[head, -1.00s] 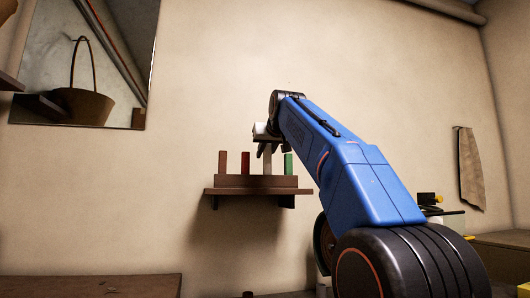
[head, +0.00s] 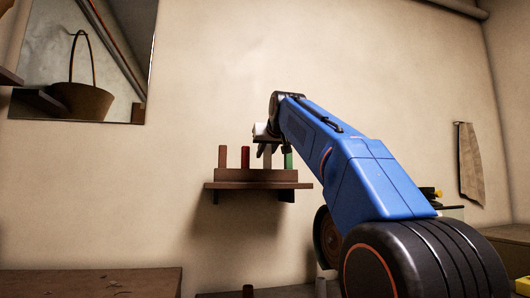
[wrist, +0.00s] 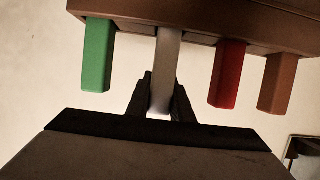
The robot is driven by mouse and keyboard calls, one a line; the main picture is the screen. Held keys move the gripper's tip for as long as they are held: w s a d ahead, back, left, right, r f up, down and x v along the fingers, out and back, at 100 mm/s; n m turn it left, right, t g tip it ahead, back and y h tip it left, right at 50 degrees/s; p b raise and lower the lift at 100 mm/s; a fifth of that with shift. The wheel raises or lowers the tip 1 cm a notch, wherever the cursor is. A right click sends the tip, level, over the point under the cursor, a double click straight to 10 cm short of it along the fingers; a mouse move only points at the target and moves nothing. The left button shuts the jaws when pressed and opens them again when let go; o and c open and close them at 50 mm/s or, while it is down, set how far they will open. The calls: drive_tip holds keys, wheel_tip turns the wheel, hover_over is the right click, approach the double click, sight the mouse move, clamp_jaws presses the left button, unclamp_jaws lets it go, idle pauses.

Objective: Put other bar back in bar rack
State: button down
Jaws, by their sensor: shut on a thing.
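The bar rack (head: 232,175) is a brown wooden block on a small wall shelf. Brown (head: 222,157), red (head: 245,157) and green (head: 288,161) bars stand upright in it. My gripper (head: 267,149) is over the rack between the red and green bars, shut on a pale grey bar (head: 267,160). In the wrist view, the rack (wrist: 200,22) appears upside down at the top. The grey bar (wrist: 167,60) reaches from my gripper (wrist: 160,100) to the rack, in line with the other bars. How deep its end sits is hidden.
The wall shelf (head: 230,186) juts out under the rack. A mirror (head: 115,60) hangs at upper left, and a cloth (head: 470,160) hangs at right. Worktops (head: 90,283) run along the bottom. The wall around the rack is clear.

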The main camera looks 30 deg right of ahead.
drive_tip(key=shift+f, duration=0.7)
drive_tip(key=c, duration=1.5)
unclamp_jaws()
drive_tip(key=v, duration=1.7)
drive_tip(key=shift+s+a, duration=0.1)
drive_tip(key=shift+s, duration=0.1)
